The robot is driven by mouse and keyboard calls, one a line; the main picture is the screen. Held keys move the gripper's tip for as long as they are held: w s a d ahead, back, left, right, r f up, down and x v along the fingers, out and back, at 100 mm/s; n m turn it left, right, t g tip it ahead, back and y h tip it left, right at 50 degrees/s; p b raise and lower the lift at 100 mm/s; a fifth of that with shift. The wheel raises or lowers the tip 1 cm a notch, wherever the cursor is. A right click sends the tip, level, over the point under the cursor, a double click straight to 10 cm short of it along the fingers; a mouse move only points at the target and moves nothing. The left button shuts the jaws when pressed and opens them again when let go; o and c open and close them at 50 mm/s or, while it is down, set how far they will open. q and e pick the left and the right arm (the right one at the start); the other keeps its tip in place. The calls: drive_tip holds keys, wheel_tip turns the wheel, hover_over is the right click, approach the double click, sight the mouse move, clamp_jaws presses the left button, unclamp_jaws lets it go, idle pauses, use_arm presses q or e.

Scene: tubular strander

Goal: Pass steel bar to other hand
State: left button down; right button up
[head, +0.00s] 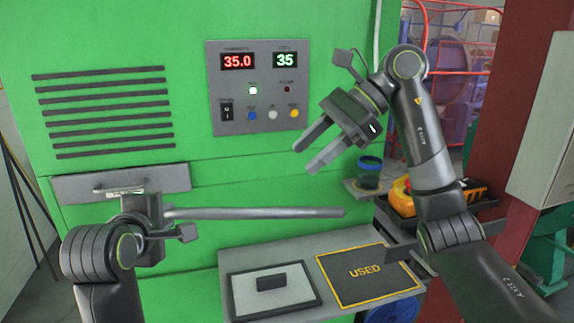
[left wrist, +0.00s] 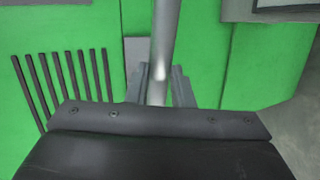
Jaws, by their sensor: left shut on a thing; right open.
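The steel bar (head: 255,213) is a long grey rod, held roughly level in front of the green machine. My left gripper (head: 155,215) is shut on the bar near its left end, and the bar sticks out to the right. In the left wrist view, the bar (left wrist: 164,45) passes between the fingers of my left gripper (left wrist: 158,88). My right gripper (head: 309,158) is open and empty. It is above the right part of the bar, apart from it, with its fingers pointing down and left.
A grey table below the bar bears a white mat (head: 245,300) with a small dark block (head: 271,282) and a dark mat marked USED (head: 365,272). A dark cup (head: 369,172) and a tray with yellow items (head: 400,203) are at right. A control panel (head: 259,87) is behind.

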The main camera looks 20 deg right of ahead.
sight(239, 210)
use_arm(q)
drive_tip(key=shift+s+r, duration=0.15)
use_arm(e)
drive_tip(key=a+f+m, duration=0.1)
drive_tip(key=w+a+f+m, duration=0.2)
drive_tip(key=shift+a+h, duration=0.25)
drive_tip(key=shift+h, duration=0.05)
drive_tip(key=shift+w+a+f+m, duration=0.15)
drive_tip(key=shift+a+f+m, duration=0.25)
drive_tip(key=shift+f+m, duration=0.1)
drive_tip(key=x, duration=1.1)
drive_tip(key=shift+w+a+f, duration=0.1)
drive_tip(key=shift+w+a, duration=0.05)
drive_tip(key=shift+w, duration=0.1)
drive_tip(key=shift+s, duration=0.1)
clamp_jaws()
use_arm(q)
drive_tip(key=c, duration=1.2)
unclamp_jaws()
